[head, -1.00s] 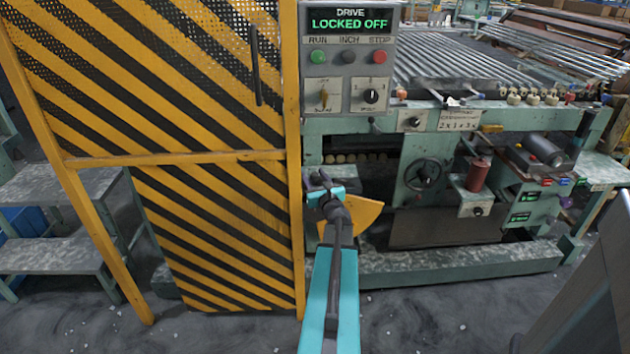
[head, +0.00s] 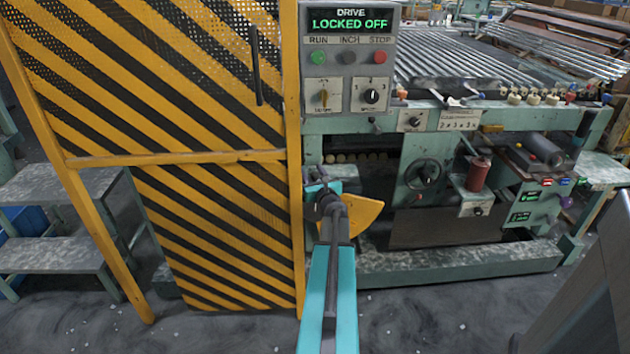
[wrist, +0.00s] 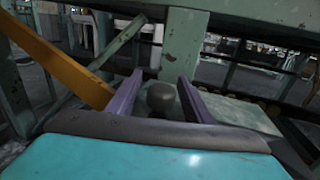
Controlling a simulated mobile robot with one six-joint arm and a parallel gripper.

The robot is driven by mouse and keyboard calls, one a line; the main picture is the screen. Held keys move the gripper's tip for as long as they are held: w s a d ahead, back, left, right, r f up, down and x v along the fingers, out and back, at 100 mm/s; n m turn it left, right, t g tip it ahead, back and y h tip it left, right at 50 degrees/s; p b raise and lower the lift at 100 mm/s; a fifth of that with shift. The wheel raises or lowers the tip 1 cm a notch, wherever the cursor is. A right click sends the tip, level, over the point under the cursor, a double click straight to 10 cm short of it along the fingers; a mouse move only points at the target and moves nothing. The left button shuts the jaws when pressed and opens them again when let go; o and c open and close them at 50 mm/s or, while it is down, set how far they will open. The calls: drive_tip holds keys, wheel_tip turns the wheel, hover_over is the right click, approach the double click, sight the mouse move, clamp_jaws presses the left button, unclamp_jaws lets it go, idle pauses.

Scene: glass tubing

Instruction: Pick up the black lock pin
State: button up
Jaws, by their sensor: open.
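A dark, rounded knob (wrist: 162,97), apparently the head of the black lock pin, shows in the wrist view. It appears between the two purple fingers of my gripper (wrist: 160,80), in front of a green upright. The fingers are open, one on each side of it, and I see no grip on it. Its depth relative to the fingertips and its lower part cannot be told. In the head view my gripper (head: 318,178) is at the machine's left end, beside the yellow frame post; the pin cannot be made out there, and my arm covers part of that area.
A yellow-and-black striped guard door (head: 215,220) stands close on the left. A yellow plate (head: 362,214) is just right of my wrist. The control panel (head: 349,60) above reads "LOCKED OFF". A green base beam (head: 450,262) runs along the machine's foot. The floor in front is clear.

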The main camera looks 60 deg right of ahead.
drive_tip(key=c, duration=1.2)
drive_tip(key=shift+o, duration=0.2)
drive_tip(key=shift+r, duration=0.85)
wheel_tip(320, 180, up, 5)
drive_tip(key=shift+r+p, duration=0.2)
drive_tip(key=shift+p, duration=0.45)
drive_tip(key=p+v, duration=0.3)
drive_tip(key=v, duration=1)
drive_tip(key=shift+s+a+r+p, duration=0.1)
drive_tip(key=shift+s+a+p, duration=0.2)
drive_tip(key=shift+p, duration=0.85)
drive_tip(key=shift+p+v, duration=2)
drive_tip(key=shift+p, duration=1.7)
